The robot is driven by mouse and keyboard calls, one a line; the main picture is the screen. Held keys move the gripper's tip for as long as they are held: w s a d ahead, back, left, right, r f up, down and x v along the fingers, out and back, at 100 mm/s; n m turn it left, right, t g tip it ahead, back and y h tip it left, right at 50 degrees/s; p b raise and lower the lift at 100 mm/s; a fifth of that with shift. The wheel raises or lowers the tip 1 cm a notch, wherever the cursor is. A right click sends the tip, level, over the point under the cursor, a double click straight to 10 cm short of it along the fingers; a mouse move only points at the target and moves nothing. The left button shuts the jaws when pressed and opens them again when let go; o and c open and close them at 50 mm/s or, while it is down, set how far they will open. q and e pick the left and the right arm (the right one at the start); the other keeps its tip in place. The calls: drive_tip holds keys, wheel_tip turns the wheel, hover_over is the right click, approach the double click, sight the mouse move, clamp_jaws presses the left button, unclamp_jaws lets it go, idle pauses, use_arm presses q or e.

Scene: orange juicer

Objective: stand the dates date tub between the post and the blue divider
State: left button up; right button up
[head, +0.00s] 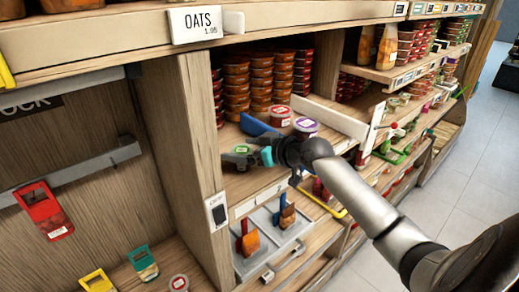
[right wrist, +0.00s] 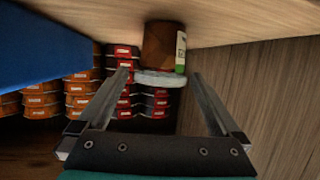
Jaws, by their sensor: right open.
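The date tub (right wrist: 159,45), brown with a pale lid and a white-and-green label, stands on the shelf between the blue divider (right wrist: 45,45) and the wooden post side (right wrist: 245,80). The right wrist view shows it upside down. In the head view its lid (head: 241,149) is partly covered by my right gripper (head: 236,158), and the blue divider (head: 258,125) and post (head: 203,130) lie on either side. My right gripper (right wrist: 161,74) is open, its fingertips on either side of the lid with gaps. My left gripper is not in view.
Stacks of orange tubs (head: 262,80) stand behind. A red-lidded tub (head: 279,116) and a purple-lidded tub (head: 305,126) stand right of the divider, near a white board (head: 330,118). A grey tray (head: 275,235) with scoops is below. An overhanging upper shelf (head: 130,35) runs above.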

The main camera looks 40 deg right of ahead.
drive_tip(key=b+v, duration=0.1)
drive_tip(key=v, duration=0.9)
drive_tip(key=shift+f, duration=0.15)
drive_tip(key=shift+v, duration=0.95)
